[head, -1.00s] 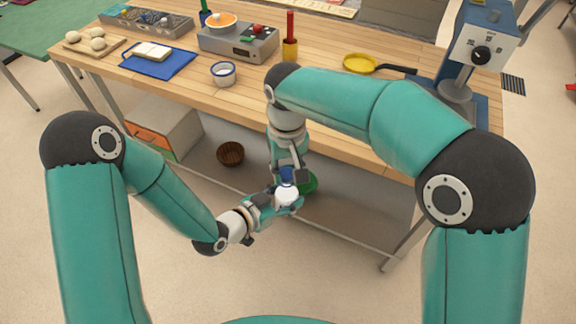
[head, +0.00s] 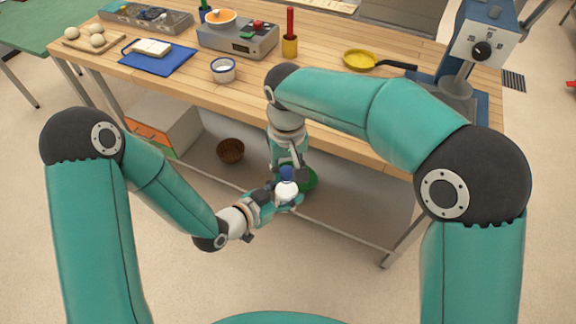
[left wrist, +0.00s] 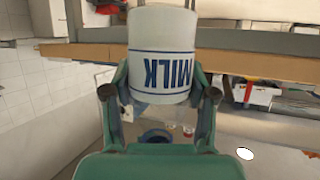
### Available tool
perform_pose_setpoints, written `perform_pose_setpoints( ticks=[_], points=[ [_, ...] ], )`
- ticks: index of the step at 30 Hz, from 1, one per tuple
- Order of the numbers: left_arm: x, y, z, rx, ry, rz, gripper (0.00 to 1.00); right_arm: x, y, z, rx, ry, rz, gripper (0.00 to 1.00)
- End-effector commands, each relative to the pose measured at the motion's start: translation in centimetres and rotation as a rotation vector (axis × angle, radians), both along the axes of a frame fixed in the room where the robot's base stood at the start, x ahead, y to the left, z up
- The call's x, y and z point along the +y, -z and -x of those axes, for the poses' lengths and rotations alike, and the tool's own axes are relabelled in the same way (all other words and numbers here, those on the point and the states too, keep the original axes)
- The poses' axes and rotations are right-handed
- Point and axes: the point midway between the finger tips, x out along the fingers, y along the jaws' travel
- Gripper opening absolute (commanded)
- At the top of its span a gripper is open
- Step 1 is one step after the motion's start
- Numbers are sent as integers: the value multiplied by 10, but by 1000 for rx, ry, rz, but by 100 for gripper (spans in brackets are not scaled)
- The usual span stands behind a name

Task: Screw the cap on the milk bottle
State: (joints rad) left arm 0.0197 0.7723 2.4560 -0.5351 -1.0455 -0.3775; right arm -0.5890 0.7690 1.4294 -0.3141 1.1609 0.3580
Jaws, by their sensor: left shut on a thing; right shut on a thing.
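My left gripper (head: 277,197) is shut on the milk bottle (head: 287,192), a white bottle held in the air in front of the table's front edge. In the left wrist view the bottle (left wrist: 162,45) is between the two fingers, with blue "MILK" lettering upside down. My right gripper (head: 291,164) reaches down from above and is shut on a small blue thing that looks like the cap (head: 287,174). The blue cap is right at the bottle in the head view. Whether it is seated on the neck is hidden by the fingers and too small to tell.
The wooden table (head: 310,105) stands just behind my grippers. A brown basket (head: 230,151) and a green bowl (head: 308,180) are on the lower shelf.

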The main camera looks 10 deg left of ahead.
Motion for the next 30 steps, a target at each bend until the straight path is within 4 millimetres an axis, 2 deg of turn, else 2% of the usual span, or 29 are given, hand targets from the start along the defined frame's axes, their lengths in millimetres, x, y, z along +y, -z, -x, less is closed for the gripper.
perform_pose_setpoints(
  ticks=[6, 11, 30],
  points=[
    [0, 0, 0, -1, 0, 1, 0, 0, 2, 0, 0, 28, 0, 24],
    [0, 0, 0, -1, 0, 1, 0, 1, 2, 0, 0, 230, 0, 24],
    [0, 0, 0, 0, 0, 0, 0, 5, 2, -3, 3, 1646, 0, 24]
  ],
)
